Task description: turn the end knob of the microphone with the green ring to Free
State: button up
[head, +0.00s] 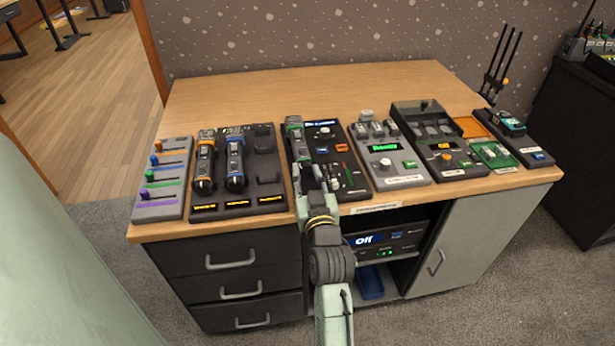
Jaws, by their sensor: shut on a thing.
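The microphone with the green ring (296,132) lies lengthwise on a dark console near the middle of the table. My gripper (312,176) is at its near end, by the table's front edge, and is shut on the end knob. The fingers hide the knob, and its setting cannot be read. Two other microphones lie in a dark dock to the left, one with an orange ring (204,162) and one with a blue ring (235,162).
A fader panel (162,180) stands at the table's left end. To the right are a mixer panel (338,165), a unit with a green display (388,150) and several more devices. The wooden table (300,88) is clear at the back. A display below reads "Off" (364,239).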

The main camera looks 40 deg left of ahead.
jog(key=o, duration=1.2)
jog(key=shift+v, duration=3.75)
jog(key=shift+c, duration=0.2)
